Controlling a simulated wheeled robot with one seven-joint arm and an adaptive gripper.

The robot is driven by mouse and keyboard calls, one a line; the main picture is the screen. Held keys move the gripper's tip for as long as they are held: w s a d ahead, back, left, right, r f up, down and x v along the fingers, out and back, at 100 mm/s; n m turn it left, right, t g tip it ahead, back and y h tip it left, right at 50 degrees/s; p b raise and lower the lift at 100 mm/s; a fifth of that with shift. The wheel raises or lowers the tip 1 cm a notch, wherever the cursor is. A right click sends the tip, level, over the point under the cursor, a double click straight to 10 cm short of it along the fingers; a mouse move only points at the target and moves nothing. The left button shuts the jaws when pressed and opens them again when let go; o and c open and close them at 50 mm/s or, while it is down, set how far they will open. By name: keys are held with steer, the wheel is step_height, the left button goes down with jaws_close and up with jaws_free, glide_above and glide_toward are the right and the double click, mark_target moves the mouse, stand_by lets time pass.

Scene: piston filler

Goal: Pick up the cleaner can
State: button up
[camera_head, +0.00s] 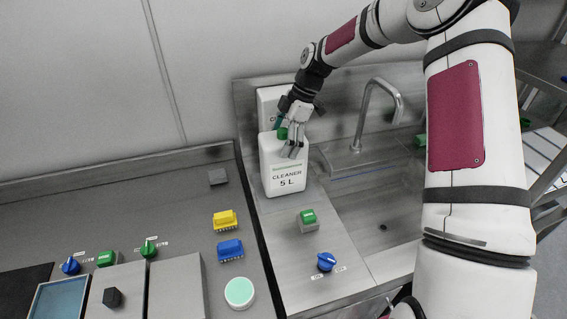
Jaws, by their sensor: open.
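The cleaner can (284,178) is a white jug marked "CLEANER 5 L" with a green cap. It stands upright on the steel counter at the left of the sink. My gripper (292,152) is open at the top right of the can, with its fingers pointing down in front of the can's upper part. The fingers hide part of the can's top and handle. I cannot tell whether they touch the can.
A white box (266,100) is behind the can on the back wall. The sink (375,200) and its curved tap (374,105) are to the right. A green button (308,217) and blue knob (326,262) are in front. Yellow (225,219) and blue (230,249) brushes lie left.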

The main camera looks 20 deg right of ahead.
steer(key=shift+x, duration=1.4)
steer(key=shift+c, duration=0.5)
steer(key=c, duration=1.8)
steer(key=shift+r, duration=0.1)
steer(key=shift+c, duration=0.5)
